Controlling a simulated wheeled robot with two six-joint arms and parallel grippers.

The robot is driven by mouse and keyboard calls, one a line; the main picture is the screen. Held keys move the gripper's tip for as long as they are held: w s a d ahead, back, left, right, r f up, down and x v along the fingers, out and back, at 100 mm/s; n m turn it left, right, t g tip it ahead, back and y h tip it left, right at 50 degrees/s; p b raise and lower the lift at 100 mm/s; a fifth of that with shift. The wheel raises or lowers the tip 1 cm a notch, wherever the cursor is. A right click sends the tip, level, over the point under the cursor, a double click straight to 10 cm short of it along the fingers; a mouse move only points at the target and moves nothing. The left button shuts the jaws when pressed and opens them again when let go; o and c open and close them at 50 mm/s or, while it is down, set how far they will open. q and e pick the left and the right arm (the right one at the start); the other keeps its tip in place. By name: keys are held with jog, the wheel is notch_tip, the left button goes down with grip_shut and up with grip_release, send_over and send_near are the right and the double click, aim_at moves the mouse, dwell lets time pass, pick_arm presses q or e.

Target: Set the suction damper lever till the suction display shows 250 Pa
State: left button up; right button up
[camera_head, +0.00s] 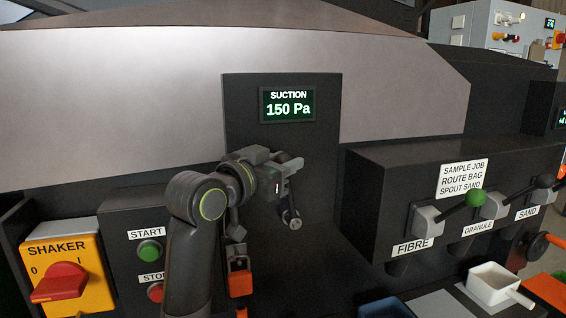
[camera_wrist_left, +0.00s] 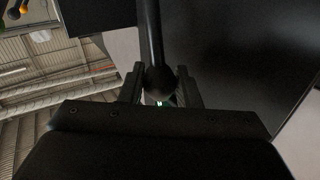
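The suction display (camera_head: 288,105) reads 150 Pa on a dark upright panel (camera_head: 240,110). My left gripper (camera_head: 291,185) is in front of this panel, below the display. In the left wrist view a black rod with a ball knob, the damper lever (camera_wrist_left: 152,35), runs down between the fingers of my left gripper (camera_wrist_left: 161,88). The fingers sit on both sides of the knob, which fills the gap, so the gripper looks shut on it. In the head view the lever is mostly hidden by the gripper and cannot be made out clearly. My right gripper is not in view.
At the left are a yellow shaker switch (camera_head: 70,270) with a red handle and a green start button (camera_head: 150,250). At the right a dark box (camera_head: 375,200) carries levers marked fibre, granule and sand. A white pan (camera_head: 497,286) stands at the lower right.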

pick_arm(q)
grip_shut()
jog(key=shift+d+r, duration=0.15)
jog(key=d+m+g+y+p, duration=0.1)
jog(key=d, duration=0.1)
jog(key=w+d+m+g+y+p, duration=0.1)
jog(key=d, duration=0.1)
jog(key=shift+w, duration=0.2)
jog(key=o, duration=0.8)
grip_release()
